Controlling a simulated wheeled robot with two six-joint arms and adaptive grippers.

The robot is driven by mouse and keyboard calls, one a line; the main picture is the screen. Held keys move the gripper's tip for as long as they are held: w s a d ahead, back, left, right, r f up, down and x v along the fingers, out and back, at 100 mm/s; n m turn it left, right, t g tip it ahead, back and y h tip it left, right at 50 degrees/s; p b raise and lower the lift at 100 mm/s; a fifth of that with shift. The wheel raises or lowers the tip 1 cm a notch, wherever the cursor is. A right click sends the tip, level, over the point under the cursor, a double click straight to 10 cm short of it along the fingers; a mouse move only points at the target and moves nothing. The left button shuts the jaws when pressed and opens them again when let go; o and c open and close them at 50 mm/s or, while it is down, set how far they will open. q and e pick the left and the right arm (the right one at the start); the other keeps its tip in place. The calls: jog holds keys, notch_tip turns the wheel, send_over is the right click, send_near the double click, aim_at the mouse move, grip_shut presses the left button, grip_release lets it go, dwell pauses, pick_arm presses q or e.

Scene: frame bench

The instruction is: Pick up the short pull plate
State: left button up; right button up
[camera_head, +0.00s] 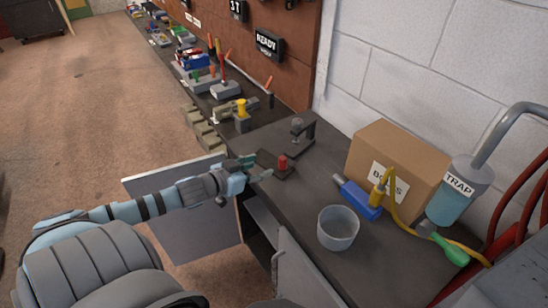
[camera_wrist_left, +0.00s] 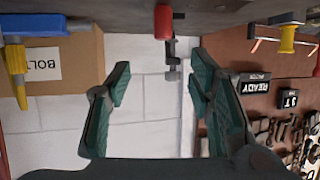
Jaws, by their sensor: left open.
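I cannot make out for sure which thing is the short pull plate. A dark flat base with a red knob (camera_head: 283,163) lies on the bench near its front edge; the red knob also shows at the top of the left wrist view (camera_wrist_left: 163,22). My left gripper (camera_head: 260,168) is at the bench edge just left of this base. In the left wrist view its two green fingers (camera_wrist_left: 158,75) stand wide apart with nothing between them at the tips. The red knob lies beyond them, apart from the fingers. My right gripper is not in view.
A dark clamp-like stand (camera_head: 300,138) is behind the red knob. A cardboard box (camera_head: 398,160), blue tool (camera_head: 358,199), grey cup (camera_head: 338,229) and trap bottle (camera_head: 458,193) stand to the right. An open cabinet panel (camera_head: 195,235) hangs below my left arm. Yellow-topped fixtures (camera_head: 242,108) are further back.

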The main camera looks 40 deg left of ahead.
aim_at(280, 160)
pick_arm(q)
jog(key=b+x, duration=0.2)
jog(key=b, duration=0.1)
jog(key=f+b+x, duration=0.1)
jog(key=b+x, duration=0.2)
jog(key=shift+w+f+b, duration=0.1)
jog(key=shift+f+b, duration=0.05)
jog(key=shift+b, duration=0.2)
jog(key=b+x, duration=0.2)
jog(key=x, duration=0.6)
jog(key=shift+w+a+b, duration=0.15)
jog(key=shift+a+b, duration=0.05)
jog(key=shift+b, duration=0.2)
grip_shut()
